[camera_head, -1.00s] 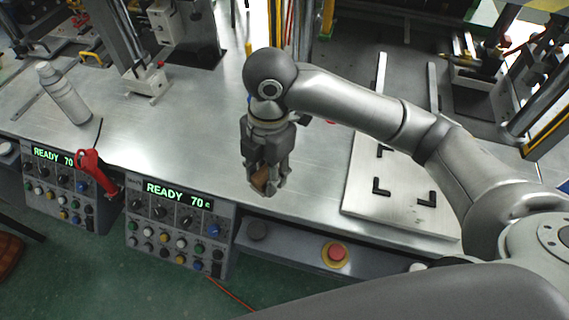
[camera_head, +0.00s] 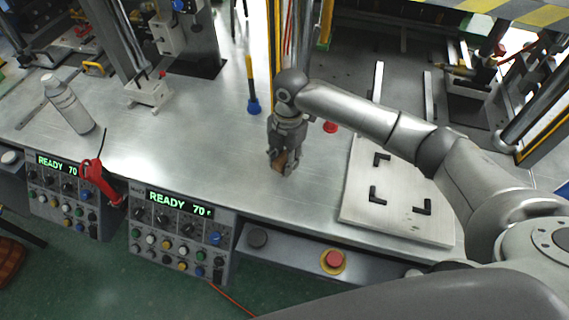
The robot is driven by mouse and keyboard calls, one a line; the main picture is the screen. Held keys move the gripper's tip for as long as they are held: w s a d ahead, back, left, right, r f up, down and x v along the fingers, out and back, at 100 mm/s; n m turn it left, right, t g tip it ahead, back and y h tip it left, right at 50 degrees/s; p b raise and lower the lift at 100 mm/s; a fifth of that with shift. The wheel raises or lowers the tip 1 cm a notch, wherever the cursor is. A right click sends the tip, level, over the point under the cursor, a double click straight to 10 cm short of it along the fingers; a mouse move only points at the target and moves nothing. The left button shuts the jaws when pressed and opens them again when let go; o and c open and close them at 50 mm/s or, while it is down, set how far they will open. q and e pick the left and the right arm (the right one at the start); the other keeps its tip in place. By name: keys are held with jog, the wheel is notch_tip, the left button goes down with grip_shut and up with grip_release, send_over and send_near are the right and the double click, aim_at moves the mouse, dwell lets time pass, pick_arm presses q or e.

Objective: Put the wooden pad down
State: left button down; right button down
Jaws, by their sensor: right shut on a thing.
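The wooden pad (camera_head: 280,159) is a small brown piece between the fingers of my right gripper (camera_head: 284,167). Only part of it shows; the fingers hide the rest. My right gripper is shut on it and points down over the metal table (camera_head: 225,165), left of the grey plate with black corner brackets. I cannot tell whether the pad touches the table. My left gripper is not in view.
The grey plate (camera_head: 359,215) lies to the right. A blue-based upright tool (camera_head: 253,105) and a red knob (camera_head: 330,127) are near the gripper. A spray bottle (camera_head: 68,104) and a red-handled tool (camera_head: 97,178) are at left. Control panels (camera_head: 178,232) line the front edge.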

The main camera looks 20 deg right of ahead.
notch_tip(320, 180, down, 3)
jog(key=shift+w+d+p, duration=0.1)
jog(key=shift+p, duration=0.55)
jog(key=shift+f, duration=0.15)
jog(key=c, duration=1)
grip_release()
jog(key=shift+f, duration=0.1)
jog(key=shift+o, duration=0.2)
jog(key=r, duration=0.4)
jog(key=r+b, duration=0.1)
jog(key=r, duration=0.3)
jog(key=d+r+b, duration=0.1)
jog(key=r, duration=0.3)
jog(key=shift+w+r, duration=0.15)
jog(key=shift+w, duration=0.25)
jog(key=shift+s, duration=0.1)
